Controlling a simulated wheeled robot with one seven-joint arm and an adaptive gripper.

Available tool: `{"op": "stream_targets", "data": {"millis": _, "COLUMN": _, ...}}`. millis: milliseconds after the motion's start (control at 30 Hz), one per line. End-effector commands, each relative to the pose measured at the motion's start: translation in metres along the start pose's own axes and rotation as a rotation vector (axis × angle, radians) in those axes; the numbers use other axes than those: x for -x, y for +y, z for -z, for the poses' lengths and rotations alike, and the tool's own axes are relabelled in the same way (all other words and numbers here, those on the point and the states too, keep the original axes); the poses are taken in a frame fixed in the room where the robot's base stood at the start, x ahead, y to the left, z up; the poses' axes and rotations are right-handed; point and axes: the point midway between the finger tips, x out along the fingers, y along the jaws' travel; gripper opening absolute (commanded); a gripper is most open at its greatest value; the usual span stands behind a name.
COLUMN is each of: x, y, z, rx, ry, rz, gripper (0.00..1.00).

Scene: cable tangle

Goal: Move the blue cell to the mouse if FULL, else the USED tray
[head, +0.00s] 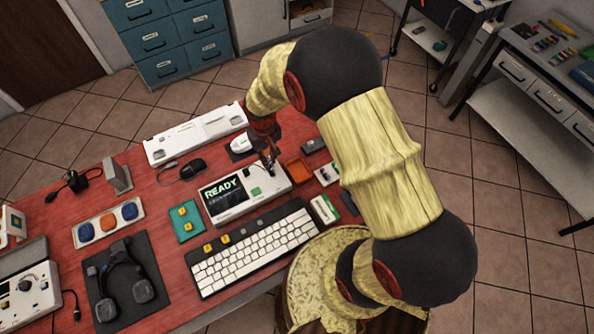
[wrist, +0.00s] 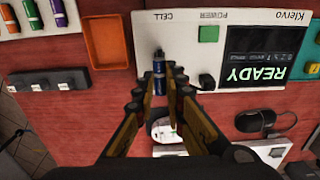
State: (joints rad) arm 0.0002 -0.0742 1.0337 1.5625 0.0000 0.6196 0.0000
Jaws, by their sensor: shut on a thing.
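In the wrist view, the blue cell (wrist: 158,67) is between the fingertips of my gripper (wrist: 160,84). Its far end overlaps the tester's edge in the picture, near the word CELL; I cannot tell whether it touches the tester. The tester (head: 237,198) shows READY on its screen (wrist: 268,55). My gripper (head: 268,166) is above the tester's back right part in the head view, and the cell cannot be made out there. A white mouse (head: 241,144) lies behind the tester on a dark pad. An orange open tray (head: 297,171) is right of the tester and looks empty; no label is readable.
A black corded mouse (head: 193,168) lies behind the tester to the left. A keyboard (head: 252,247) is in front of it. A holder with several coloured cells (wrist: 40,16) is beside the orange tray. A long white unit (head: 195,133) lies along the back edge.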

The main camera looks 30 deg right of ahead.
Motion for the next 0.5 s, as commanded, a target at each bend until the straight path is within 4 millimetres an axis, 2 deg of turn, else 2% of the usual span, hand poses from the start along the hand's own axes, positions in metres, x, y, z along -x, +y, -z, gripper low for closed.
{"op": "stream_targets", "data": {"millis": 167, "x": 0.003, "y": 0.015, "z": -0.004, "rx": -0.033, "ry": -0.003, "rz": 0.0, "gripper": 0.0}}
{"op": "stream_targets", "data": {"millis": 400, "x": -0.003, "y": 0.07, "z": -0.032, "rx": -0.13, "ry": -0.007, "rz": 0.001, "gripper": 0.0}}
{"op": "stream_targets", "data": {"millis": 500, "x": -0.01, "y": 0.085, "z": -0.04, "rx": -0.126, "ry": -0.004, "rz": 0.001, "gripper": 0.0}}
